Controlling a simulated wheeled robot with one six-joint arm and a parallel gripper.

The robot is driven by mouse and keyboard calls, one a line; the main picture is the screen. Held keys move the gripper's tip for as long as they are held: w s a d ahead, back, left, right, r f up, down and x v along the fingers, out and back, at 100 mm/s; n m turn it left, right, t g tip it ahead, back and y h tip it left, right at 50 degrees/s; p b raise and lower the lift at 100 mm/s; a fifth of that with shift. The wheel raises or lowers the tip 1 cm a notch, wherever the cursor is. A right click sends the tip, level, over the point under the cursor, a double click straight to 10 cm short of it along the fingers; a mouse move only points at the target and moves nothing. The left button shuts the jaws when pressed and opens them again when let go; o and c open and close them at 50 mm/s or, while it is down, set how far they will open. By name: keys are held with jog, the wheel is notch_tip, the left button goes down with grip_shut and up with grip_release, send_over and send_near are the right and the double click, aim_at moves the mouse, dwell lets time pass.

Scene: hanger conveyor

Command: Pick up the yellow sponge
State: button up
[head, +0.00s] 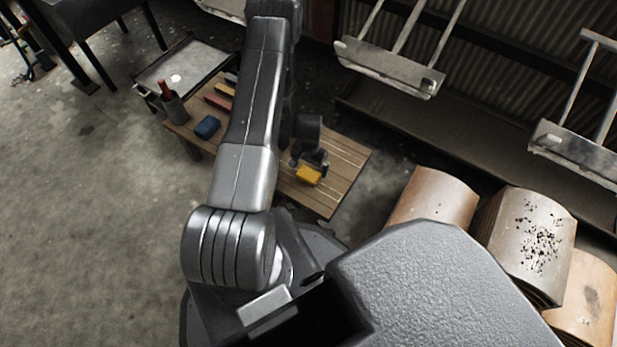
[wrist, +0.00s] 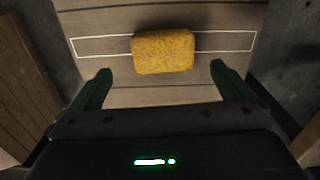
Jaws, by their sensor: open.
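The yellow sponge (head: 308,176) lies on the wooden table at its near right part, just below my gripper (head: 312,160) in the head view. In the wrist view the sponge (wrist: 164,51) lies flat on the planks, across a white outlined rectangle (wrist: 92,45). My gripper (wrist: 161,84) is open and empty. Its two dark fingers stand apart, with the sponge ahead of the space between their tips. I cannot tell the exact height of the fingers above the table.
Curved brown panels (head: 527,240) stand at the right. Metal hangers (head: 390,68) hang at the back.

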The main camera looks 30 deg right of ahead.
aim_at(308, 174)
jog(key=f+b, duration=0.1)
jog(key=f, duration=0.2)
jog(key=f+b, duration=0.1)
jog(key=f, duration=0.2)
jog(key=shift+w+a+f, duration=0.15)
jog(key=shift+w+f, duration=0.05)
jog(key=shift+f, duration=0.1)
jog(key=shift+r, duration=0.1)
jog(key=c, duration=1)
